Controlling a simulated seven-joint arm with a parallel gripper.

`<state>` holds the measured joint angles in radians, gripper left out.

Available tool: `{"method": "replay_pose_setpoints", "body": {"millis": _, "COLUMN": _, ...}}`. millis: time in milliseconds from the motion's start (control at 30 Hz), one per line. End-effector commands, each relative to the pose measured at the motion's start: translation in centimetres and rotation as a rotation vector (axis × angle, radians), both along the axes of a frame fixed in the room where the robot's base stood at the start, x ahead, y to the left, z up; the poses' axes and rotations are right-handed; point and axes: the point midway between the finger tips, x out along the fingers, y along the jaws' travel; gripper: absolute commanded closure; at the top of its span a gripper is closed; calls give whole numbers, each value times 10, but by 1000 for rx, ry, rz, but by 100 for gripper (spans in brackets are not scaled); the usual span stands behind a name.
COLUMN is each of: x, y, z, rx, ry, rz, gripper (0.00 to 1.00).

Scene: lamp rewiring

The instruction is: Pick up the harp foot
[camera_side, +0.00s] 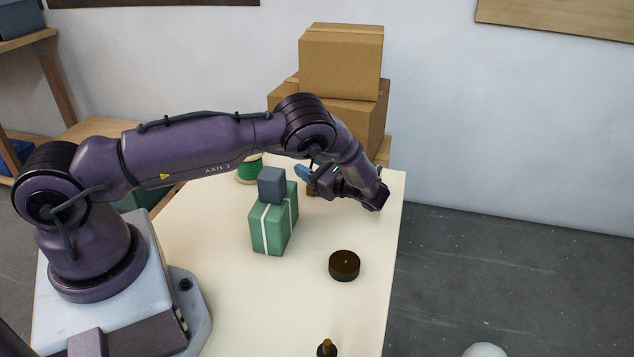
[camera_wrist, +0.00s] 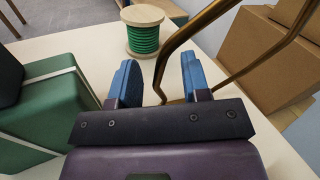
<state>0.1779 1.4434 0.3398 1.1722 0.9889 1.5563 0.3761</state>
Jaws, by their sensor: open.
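The harp, a bronze-coloured bent rod (camera_wrist: 199,30), stands in the wrist view just past my gripper. Its two sides spread upward and come together low down, behind the fingers. Its foot is mostly hidden there by my gripper. My gripper (camera_wrist: 158,68) has two blue fingers held apart. The harp's left side rises through the gap between them, near the right finger; I cannot tell whether it touches. In the side view one blue finger of my gripper (camera_side: 303,173) shows over the far part of the table, with a small brown piece (camera_side: 311,189) close below it.
A green box with white bands (camera_side: 268,230) carries a blue-grey block (camera_side: 271,184). A green spool (camera_wrist: 143,38) stands beyond my gripper. Cardboard boxes (camera_side: 340,62) are stacked behind. A dark round disc (camera_side: 344,266) and a small brass-tipped part (camera_side: 327,348) are nearer. The table's front is largely clear.

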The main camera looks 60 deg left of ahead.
Motion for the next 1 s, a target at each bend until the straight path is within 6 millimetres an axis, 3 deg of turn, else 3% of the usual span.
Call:
{"method": "replay_pose_setpoints", "body": {"millis": 133, "x": -5, "y": 12, "z": 0, "rx": -1, "ry": -1, "rz": 1, "gripper": 57}}
{"method": "replay_pose_setpoints", "body": {"millis": 367, "x": -5, "y": 13, "z": 0, "rx": -1, "ry": -1, "rz": 0, "gripper": 57}}
{"method": "replay_pose_setpoints", "body": {"millis": 500, "x": -5, "y": 13, "z": 0, "rx": -1, "ry": -1, "rz": 0, "gripper": 89}}
{"method": "replay_pose_setpoints", "body": {"millis": 567, "x": -5, "y": 13, "z": 0, "rx": -1, "ry": -1, "rz": 0, "gripper": 100}}
{"method": "replay_pose_setpoints", "body": {"millis": 1000, "x": -5, "y": 13, "z": 1, "rx": 2, "ry": -2, "rz": 0, "gripper": 100}}
